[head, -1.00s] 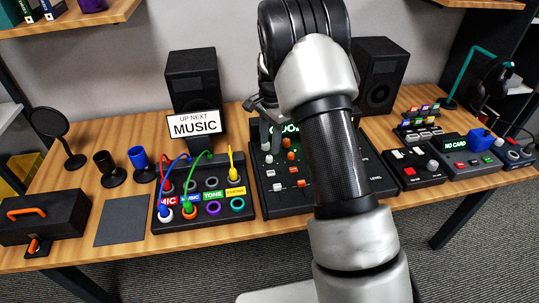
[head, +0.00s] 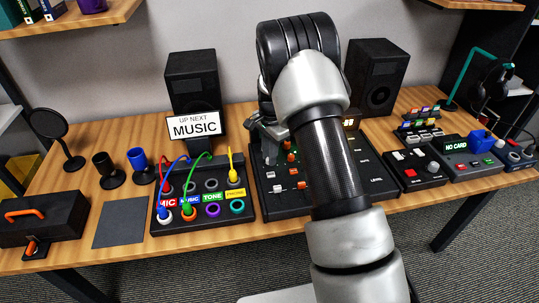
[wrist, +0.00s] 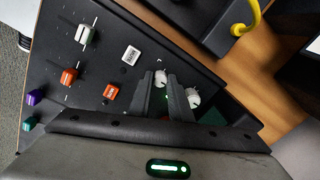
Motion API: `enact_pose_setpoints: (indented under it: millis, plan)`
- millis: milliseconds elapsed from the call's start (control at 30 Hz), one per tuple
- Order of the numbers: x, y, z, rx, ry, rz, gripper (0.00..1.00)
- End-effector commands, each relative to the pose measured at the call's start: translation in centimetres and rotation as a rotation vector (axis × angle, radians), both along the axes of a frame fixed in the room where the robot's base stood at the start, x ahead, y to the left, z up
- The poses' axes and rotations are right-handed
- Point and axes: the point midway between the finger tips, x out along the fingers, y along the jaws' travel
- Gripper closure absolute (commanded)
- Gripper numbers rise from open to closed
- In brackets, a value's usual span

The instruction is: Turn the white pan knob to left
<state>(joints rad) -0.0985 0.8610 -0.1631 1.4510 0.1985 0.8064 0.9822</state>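The black mixer (head: 290,205) stands mid-table, with my arm covering much of its right side. The wrist view shows two white knobs at its far edge. One white knob (wrist: 160,79) shows between the tips of my gripper (wrist: 160,80), whose dark fingers are apart. The other white knob (wrist: 193,98) is just right of the right finger. I cannot read a label telling which is the pan knob, nor tell whether the fingers touch either knob. In the head view my gripper (head: 270,135) is low over the mixer's back left, partly hidden by my arm.
Orange and white faders and a white button (wrist: 131,54) are close to the gripper on the mixer. A patch box (head: 205,205) with coloured cables is left of it. A music sign (head: 194,125) and speakers (head: 192,80) stand behind.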

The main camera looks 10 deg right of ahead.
Motion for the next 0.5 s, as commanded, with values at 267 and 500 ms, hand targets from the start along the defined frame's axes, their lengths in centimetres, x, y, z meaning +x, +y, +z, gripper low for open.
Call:
enact_pose_setpoints:
  millis: [267, 500]
  plan:
    - [0.05, -0.03, 0.03, 0.0, -0.001, 0.035, 1.0]
    - [0.06, -0.01, 0.02, 0.0, -0.001, 0.169, 1.0]
